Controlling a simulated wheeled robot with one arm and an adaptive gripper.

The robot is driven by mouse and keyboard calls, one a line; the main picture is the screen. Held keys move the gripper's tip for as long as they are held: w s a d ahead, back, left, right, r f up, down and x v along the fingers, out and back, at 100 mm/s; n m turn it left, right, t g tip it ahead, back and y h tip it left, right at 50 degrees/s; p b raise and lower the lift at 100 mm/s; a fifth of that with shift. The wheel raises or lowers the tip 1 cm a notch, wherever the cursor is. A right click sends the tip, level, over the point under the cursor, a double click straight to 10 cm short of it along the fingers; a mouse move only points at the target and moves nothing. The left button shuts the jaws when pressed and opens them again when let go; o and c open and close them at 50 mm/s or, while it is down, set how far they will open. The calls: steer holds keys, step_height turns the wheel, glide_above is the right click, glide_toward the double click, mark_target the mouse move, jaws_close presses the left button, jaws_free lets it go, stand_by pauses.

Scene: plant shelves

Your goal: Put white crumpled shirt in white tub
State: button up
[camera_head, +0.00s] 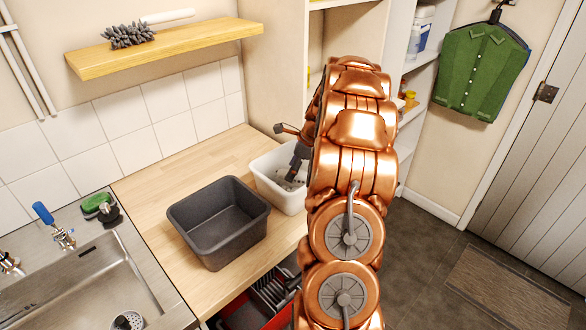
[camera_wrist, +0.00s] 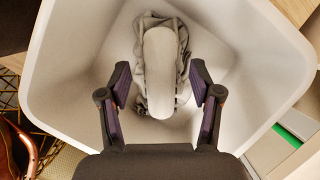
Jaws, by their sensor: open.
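The white tub (camera_head: 263,183) stands on the wooden counter, partly hidden behind my arm. In the wrist view the tub (camera_wrist: 75,60) fills most of the picture and I look down into it. A crumpled, whitish-grey cloth, which looks like the shirt (camera_wrist: 153,22), lies at the bottom of the tub. A smooth, pale oval patch shows in its middle; I cannot tell whether it is part of the cloth. My gripper (camera_wrist: 160,82) is open above the cloth, one finger on each side, with nothing clearly held. In the head view my gripper (camera_head: 293,162) is over the tub.
A dark grey tub (camera_head: 190,225) stands close left of the white tub. A metal sink (camera_head: 75,285) is at the far left. A wooden shelf (camera_head: 165,48) hangs on the wall above. The counter (camera_head: 150,190) behind the dark tub is clear.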

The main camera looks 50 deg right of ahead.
steer(key=v, duration=1.2)
steer(key=s+a+r+n+g, duration=0.1)
steer(key=s+a+n+g, duration=0.15)
steer(key=a+n, duration=0.8)
steer(key=s+a+r+n+g, duration=0.1)
steer(key=s+a+r+n, duration=0.2)
steer(key=a, duration=1.4)
steer(key=s+a+f+n+g+h, duration=0.1)
steer(key=s+a+f+n, duration=0.2)
steer(key=s+a+n, duration=0.3)
steer(key=s+a+f+n+g+h, duration=0.1)
steer(key=s+a+f+n, duration=0.2)
steer(key=s, duration=1.2)
steer(key=a+n, duration=0.3)
steer(key=n, duration=0.3)
steer(key=shift+n, duration=0.35)
